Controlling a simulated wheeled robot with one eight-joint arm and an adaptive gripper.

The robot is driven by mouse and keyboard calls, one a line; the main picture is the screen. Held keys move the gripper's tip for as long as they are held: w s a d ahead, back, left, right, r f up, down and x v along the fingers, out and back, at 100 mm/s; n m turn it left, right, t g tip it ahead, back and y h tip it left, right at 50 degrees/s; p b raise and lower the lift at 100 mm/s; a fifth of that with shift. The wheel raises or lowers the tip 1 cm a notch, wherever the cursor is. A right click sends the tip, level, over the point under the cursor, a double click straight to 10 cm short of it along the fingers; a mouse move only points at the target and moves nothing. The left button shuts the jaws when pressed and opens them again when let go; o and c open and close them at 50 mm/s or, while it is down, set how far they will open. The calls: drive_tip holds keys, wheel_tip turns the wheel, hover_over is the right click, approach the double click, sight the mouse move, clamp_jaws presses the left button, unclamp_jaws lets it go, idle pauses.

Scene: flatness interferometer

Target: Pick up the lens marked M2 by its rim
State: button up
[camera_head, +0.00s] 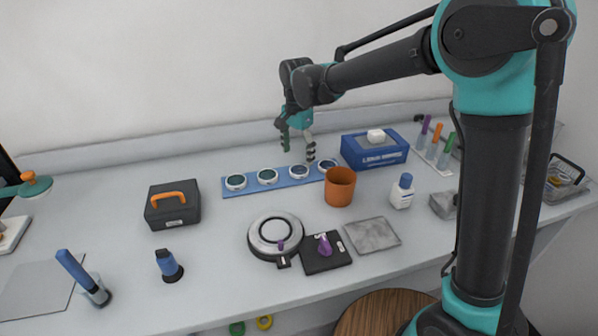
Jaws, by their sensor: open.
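From left to right I see a first lens (236,182), a second lens (267,177), a third lens (299,171) and a rightmost lens (328,164). No marking is legible at this size, so I cannot tell which one is M2. My gripper (298,149) points down, open and empty, above the right half of the rack, near the third lens. Its right finger shows close to the gap between the third and rightmost lenses.
An orange cup (340,188) stands just right of the rack's front. A blue box (375,150) with a white item on top is behind right. A black case (172,206) stands left. A round grey device (275,236) lies in front. The table between case and rack is clear.

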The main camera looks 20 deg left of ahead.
sight(299, 169)
drive_tip(key=f, duration=0.4)
drive_tip(key=shift+w+d+f, duration=0.1)
drive_tip(key=shift+d+f, duration=0.15)
drive_tip(key=shift+f, duration=0.15)
drive_tip(key=shift+c, duration=0.6)
drive_tip(key=c, duration=1.2)
drive_tip(key=shift+r, duration=0.1)
